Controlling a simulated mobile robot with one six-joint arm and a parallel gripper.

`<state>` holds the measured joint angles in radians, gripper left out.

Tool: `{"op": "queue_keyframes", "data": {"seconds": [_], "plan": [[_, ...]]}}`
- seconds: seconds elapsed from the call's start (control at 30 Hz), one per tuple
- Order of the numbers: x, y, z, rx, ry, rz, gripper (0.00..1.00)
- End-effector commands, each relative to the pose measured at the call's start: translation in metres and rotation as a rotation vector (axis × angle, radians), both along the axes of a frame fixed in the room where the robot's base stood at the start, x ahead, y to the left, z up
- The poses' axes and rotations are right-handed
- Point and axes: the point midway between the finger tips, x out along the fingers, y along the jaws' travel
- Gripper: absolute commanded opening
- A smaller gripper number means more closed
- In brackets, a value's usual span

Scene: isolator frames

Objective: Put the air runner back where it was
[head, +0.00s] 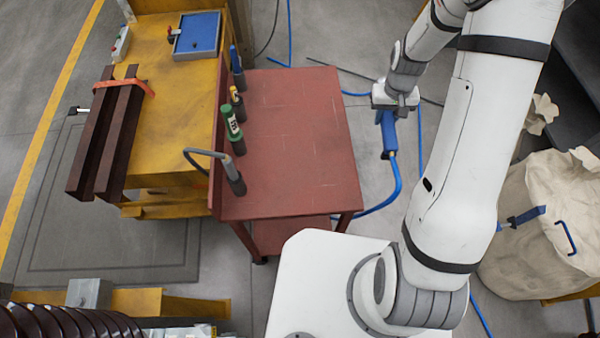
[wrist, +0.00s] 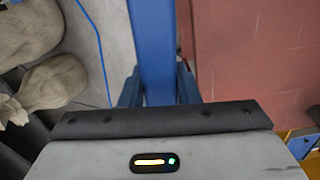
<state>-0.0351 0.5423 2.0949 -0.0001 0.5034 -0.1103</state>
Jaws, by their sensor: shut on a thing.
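The air runner appears to be the blue tool (head: 389,133) with a blue hose at its lower end, to the right of the red table (head: 300,150). My gripper (head: 393,106) is shut on it and holds it beyond the table's right edge. The wrist view shows the blue body (wrist: 153,45) between my two fingers (wrist: 157,88), with the red table to its right. Its covered part is hidden by the fingers.
The tabletop is otherwise bare. A cloth sack (head: 530,225) stands at right.

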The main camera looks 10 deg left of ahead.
Motion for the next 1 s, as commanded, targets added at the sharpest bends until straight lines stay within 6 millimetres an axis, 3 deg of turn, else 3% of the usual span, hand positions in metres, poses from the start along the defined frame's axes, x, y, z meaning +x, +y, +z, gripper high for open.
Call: {"op": "queue_keyframes", "data": {"seconds": [0.17,0.3,0.5,0.77,1.0], "plan": [[-0.023,0.056,-0.014,0.001,-0.006,0.222,0.00],[-0.055,0.104,-0.018,0.001,-0.006,0.437,0.00],[-0.104,0.153,-0.022,0.001,-0.006,0.704,0.00],[-0.138,0.177,-0.024,0.001,-0.002,0.869,0.00],[-0.141,0.178,-0.059,0.000,0.004,0.881,0.00]]}}
